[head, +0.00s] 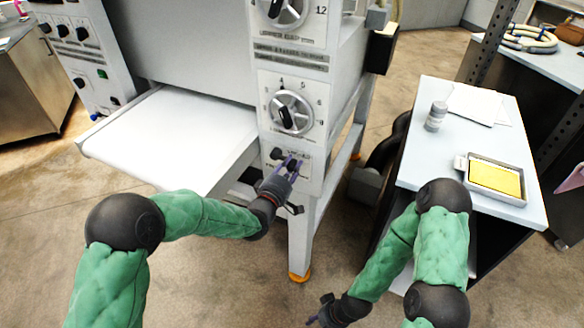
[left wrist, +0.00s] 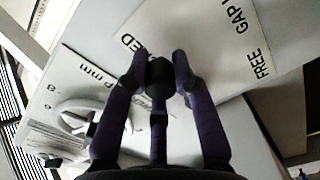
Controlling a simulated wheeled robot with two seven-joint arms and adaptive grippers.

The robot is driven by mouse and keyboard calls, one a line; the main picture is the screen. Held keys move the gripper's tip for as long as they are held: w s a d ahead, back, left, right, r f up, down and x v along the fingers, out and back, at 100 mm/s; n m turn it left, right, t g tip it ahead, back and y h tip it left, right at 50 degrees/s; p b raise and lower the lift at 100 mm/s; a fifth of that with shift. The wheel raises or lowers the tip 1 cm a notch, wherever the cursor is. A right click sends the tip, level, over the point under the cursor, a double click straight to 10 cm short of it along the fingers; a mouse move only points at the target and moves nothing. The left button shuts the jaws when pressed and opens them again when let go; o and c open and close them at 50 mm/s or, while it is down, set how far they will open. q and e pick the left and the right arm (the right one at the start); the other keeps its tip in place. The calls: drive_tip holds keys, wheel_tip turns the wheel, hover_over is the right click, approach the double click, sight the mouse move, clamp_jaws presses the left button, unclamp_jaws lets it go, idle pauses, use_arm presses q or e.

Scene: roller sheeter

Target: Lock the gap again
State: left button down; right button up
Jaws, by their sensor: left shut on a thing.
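The gap lock is a small black knob (left wrist: 160,76) on the sheeter's white side panel, beside a plate reading "FREE GAP" (left wrist: 248,40); part of another word ending in "ED" shows too. My left gripper (head: 291,163) is at the lower panel, its purple fingers on the knob. In the left wrist view the fingers (left wrist: 163,72) sit on either side of the knob, closed on it. The knob's exact turn position cannot be told. My right gripper (head: 318,318) hangs low at the bottom edge, away from the machine; its fingers are too small to judge.
A numbered gap dial (head: 289,113) is above the knob, with another dial (head: 284,10) higher up. A white feed table (head: 170,135) juts out left. At right, a side table (head: 400,183) holds a jar (head: 436,116) and a tray with a yellow slab (head: 495,179).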

use_arm(q)
drive_tip(key=shift+w+a+r, duration=0.25)
drive_tip(key=shift+a+r, duration=0.05)
drive_tip(key=shift+r, duration=0.15)
drive_tip(key=c, duration=1)
unclamp_jaws()
drive_tip(key=shift+a+f, duration=0.1)
drive_tip(key=shift+f, duration=0.05)
drive_tip(key=shift+s+f, duration=0.1)
drive_tip(key=shift+f, duration=0.05)
drive_tip(key=shift+d, duration=0.2)
drive_tip(key=v, duration=1.2)
